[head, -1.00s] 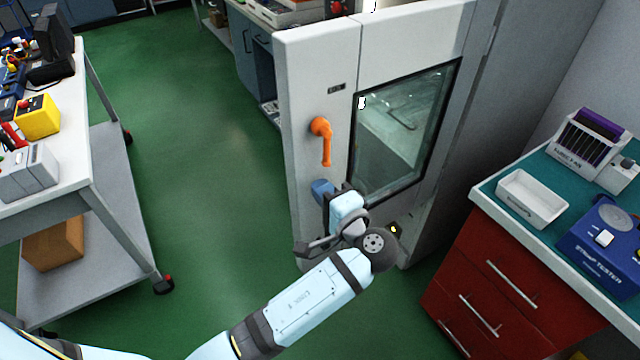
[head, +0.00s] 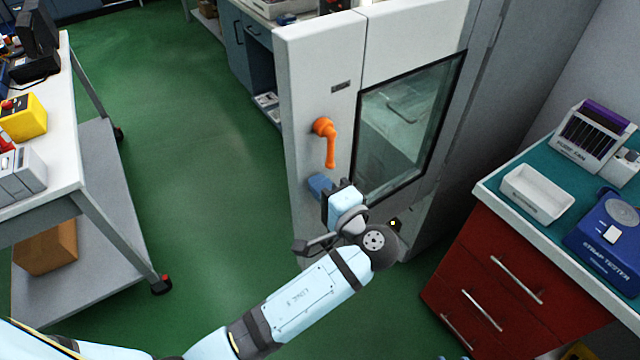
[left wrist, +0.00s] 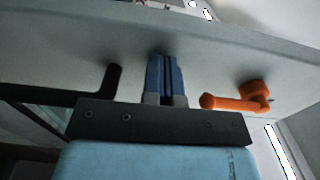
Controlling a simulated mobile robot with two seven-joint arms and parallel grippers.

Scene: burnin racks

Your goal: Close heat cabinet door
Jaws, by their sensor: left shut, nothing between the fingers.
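The heat cabinet door (head: 305,170) is a tall white panel with a dark-framed window (head: 405,125) and an orange handle (head: 325,140). It appears to stand out from the cabinet body; the gap behind it is hidden. My left gripper (head: 320,187) is shut and empty, with its blue fingers at the door face just below the handle. In the left wrist view the shut fingers (left wrist: 165,75) point at the door's pale face (left wrist: 60,45), and the orange handle (left wrist: 240,98) is right of them. They look in contact or nearly so.
A red drawer bench (head: 490,270) with a teal top, a white tray (head: 538,195) and a blue tester (head: 605,235) stands at the right. A grey cart (head: 95,200) is at the left. Green floor (head: 200,150) is open between cart and door.

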